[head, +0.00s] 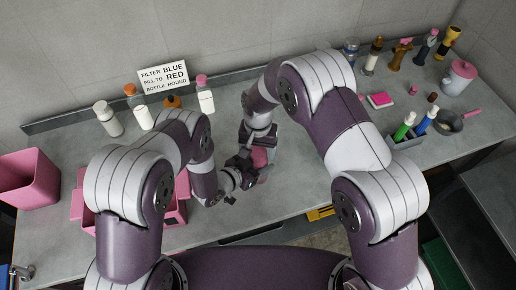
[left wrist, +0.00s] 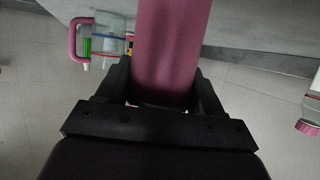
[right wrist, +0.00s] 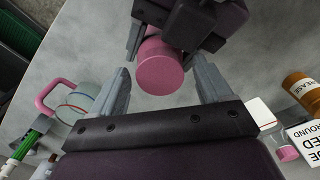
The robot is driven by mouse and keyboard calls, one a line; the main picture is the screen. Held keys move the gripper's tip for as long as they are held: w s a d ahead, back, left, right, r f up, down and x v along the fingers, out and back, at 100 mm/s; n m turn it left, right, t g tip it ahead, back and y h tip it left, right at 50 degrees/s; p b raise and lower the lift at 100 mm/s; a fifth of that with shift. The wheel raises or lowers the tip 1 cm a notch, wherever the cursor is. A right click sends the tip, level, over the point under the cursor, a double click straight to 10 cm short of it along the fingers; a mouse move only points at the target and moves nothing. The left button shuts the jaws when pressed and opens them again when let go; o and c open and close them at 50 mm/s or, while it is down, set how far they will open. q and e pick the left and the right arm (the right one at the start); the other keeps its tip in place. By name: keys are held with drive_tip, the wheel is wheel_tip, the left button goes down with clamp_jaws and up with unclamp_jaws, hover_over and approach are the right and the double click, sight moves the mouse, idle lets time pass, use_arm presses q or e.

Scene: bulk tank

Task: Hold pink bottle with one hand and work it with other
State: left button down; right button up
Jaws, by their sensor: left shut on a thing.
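The pink bottle (head: 262,158) is held above the front part of the counter, partly hidden by the grippers. In the left wrist view it runs up between my left gripper's fingers (left wrist: 163,88), which are shut on it. My left gripper also shows in the head view (head: 243,174). In the right wrist view the bottle's round pink end (right wrist: 160,75) faces the camera. My right gripper (right wrist: 164,84) is open, one finger on each side of that end, with gaps and no visible contact. In the head view my right gripper (head: 254,140) is just behind the bottle.
A sign (head: 163,77) and several small bottles stand at the back. Pink bins (head: 30,178) stand at left. The counter's middle is mostly clear.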

wheel_tip(320, 180, up, 7)
drive_tip(key=shift+m, duration=1.1)
drive_tip(key=shift+c, duration=0.4)
drive_tip(key=shift+r+m, duration=0.4)
drive_tip(key=shift+m, duration=0.1)
wheel_tip(320, 180, down, 8)
drive_tip(key=shift+r, duration=0.1)
drive_tip(key=c, duration=1.1)
drive_tip(key=n, duration=0.3)
drive_tip(key=o, duration=1.2)
